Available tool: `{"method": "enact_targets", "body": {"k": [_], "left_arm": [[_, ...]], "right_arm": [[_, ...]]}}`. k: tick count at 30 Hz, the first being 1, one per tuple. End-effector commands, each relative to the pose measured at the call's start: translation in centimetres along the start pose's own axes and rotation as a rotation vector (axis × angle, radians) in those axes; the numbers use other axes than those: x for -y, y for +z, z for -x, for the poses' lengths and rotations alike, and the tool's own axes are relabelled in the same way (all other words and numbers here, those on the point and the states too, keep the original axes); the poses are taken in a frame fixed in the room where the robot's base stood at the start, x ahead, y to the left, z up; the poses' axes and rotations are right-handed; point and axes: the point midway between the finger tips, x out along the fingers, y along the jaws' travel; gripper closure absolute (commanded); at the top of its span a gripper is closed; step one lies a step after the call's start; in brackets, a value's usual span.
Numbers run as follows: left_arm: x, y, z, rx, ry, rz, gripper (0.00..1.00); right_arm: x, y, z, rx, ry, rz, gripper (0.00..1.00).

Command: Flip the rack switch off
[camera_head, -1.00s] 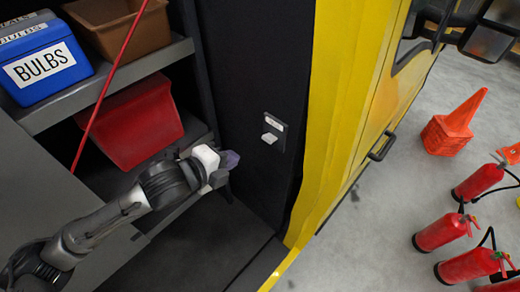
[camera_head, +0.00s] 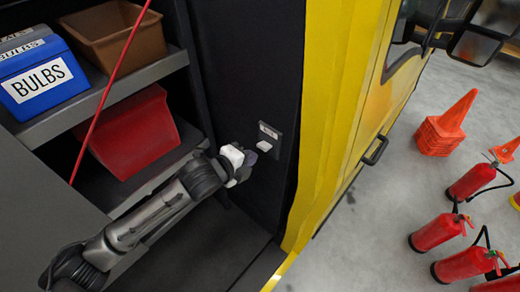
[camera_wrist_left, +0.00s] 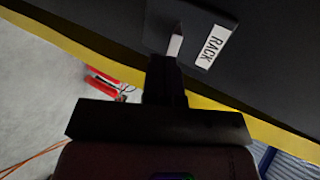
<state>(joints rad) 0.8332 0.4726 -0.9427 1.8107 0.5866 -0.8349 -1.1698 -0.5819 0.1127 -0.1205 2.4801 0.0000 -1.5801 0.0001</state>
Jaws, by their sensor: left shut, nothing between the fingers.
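The rack switch (camera_head: 264,146) is a white lever on a dark plate on the black panel, with a small white label above it. In the left wrist view its lever (camera_wrist_left: 175,45) sits beside a label reading RACK (camera_wrist_left: 213,46). My left gripper (camera_head: 251,157) is shut and empty, just to the lower left of the lever. In the left wrist view its dark fingers (camera_wrist_left: 165,75) end right at the lever; I cannot tell whether they touch it. My right gripper is not in view.
A shelf on the left holds a blue BULBS bin (camera_head: 42,72) and a brown bin (camera_head: 115,38), with a red bin (camera_head: 135,132) below. A red rod (camera_head: 112,80) slants in front. A yellow frame (camera_head: 325,130) stands right of the panel. Several extinguishers (camera_head: 436,233) and orange cones (camera_head: 445,128) are on the floor.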

Motion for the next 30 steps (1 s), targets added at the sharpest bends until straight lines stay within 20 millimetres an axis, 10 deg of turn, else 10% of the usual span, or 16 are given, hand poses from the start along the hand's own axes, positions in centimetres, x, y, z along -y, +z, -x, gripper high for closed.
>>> {"method": "enact_targets", "body": {"k": [12,30], "left_arm": [[0.0,-0.1,-4.7,0.000,0.000,0.000,1.00],[-0.6,0.6,-5.0,0.013,-0.016,0.006,1.00]], "right_arm": [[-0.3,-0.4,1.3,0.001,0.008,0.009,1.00],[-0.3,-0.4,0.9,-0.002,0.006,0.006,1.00]]}}
